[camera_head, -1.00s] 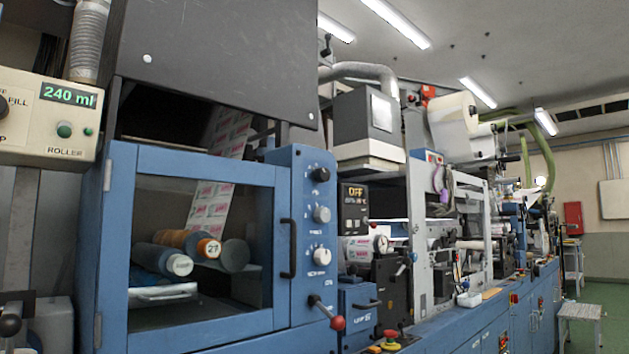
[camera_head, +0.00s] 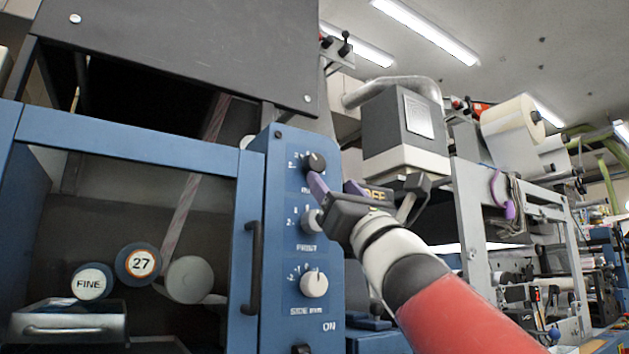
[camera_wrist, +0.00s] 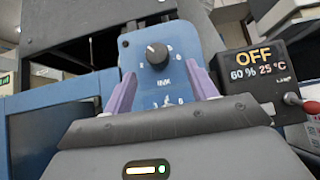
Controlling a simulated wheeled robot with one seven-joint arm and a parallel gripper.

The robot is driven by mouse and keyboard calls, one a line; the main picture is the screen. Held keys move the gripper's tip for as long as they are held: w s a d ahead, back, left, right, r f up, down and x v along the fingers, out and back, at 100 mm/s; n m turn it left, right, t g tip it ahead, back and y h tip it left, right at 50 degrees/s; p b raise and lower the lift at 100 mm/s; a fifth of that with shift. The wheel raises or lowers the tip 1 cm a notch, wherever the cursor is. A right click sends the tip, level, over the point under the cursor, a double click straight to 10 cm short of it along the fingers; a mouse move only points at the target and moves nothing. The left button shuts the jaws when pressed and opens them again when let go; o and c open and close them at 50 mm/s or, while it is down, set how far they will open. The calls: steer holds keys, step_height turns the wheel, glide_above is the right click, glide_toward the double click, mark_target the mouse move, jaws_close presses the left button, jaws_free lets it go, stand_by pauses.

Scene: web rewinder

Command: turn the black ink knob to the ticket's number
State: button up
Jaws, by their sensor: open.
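The black ink knob (camera_head: 315,163) is at the top of the blue control panel (camera_head: 281,235) in the head view. In the wrist view the knob (camera_wrist: 157,54) stands centred above the "INK" label, its pale pointer mark towards the upper left; the scale numbers are too small to read surely. My gripper (camera_head: 335,186) has its purple fingers apart, just below and right of the knob. In the wrist view my gripper (camera_wrist: 161,88) is open and empty, with the knob beyond its tips, apart from them. I cannot make out a ticket.
A white-grey knob (camera_head: 312,221) and a white knob (camera_head: 314,284) sit lower on the panel. A door handle (camera_head: 252,267) stands out at left. Behind glass are rollers marked "27" (camera_head: 138,263) and "FINE" (camera_head: 90,282). An "OFF" display (camera_wrist: 253,62) is right of the panel.

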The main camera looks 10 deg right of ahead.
mark_target(318, 168)
steer(key=p+x, duration=0.3)
steer(key=x, duration=0.4)
steer(key=shift+s+a, duration=0.1)
steer(key=shift+a, duration=0.1)
steer(key=c, duration=1)
steer(key=shift+f+m+h+b, duration=0.1)
steer(key=shift+m+h+b, duration=0.2)
steer(key=shift+m+h, duration=0.1)
